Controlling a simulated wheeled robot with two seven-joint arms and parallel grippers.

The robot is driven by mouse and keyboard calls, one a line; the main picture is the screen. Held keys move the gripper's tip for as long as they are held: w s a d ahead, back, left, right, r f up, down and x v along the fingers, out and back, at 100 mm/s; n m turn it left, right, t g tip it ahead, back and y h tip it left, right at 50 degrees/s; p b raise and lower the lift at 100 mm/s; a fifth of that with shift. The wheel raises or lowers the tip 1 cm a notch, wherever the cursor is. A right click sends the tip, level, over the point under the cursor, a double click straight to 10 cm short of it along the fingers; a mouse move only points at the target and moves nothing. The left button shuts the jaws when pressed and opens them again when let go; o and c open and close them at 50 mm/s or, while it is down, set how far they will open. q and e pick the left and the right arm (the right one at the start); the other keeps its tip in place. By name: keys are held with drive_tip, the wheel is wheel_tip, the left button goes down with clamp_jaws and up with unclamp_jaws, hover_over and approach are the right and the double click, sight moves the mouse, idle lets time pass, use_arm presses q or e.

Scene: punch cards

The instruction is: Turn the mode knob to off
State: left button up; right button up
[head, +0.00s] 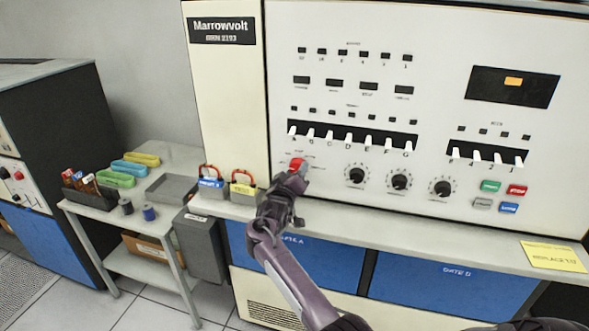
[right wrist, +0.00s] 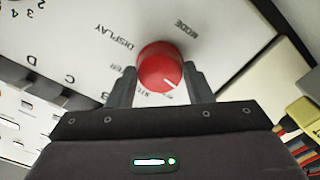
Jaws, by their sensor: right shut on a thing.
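The mode knob is a red round knob (head: 297,164) at the lower left of the white console panel in the head view. Some small labels around the knob are upside down in the wrist view and partly hidden by the gripper. My left gripper is not in view.
Several black dials (head: 357,174) are right of the knob, below a row of white switches (head: 350,138). A side table (head: 150,219) with trays stands further left. A yellow note (head: 553,256) lies on the ledge at right.

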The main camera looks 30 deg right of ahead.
drive_tip(key=shift+d+r+n, duration=0.1)
drive_tip(key=shift+d+n, duration=0.05)
drive_tip(key=shift+n, duration=0.35)
drive_tip(key=shift+p, duration=0.3)
drive_tip(key=o, duration=1)
drive_tip(key=shift+d+f, duration=0.2)
drive_tip(key=shift+d, duration=0.05)
drive_tip(key=b+v, duration=0.2)
drive_tip(key=v, duration=0.6)
drive_tip(key=shift+w, duration=0.1)
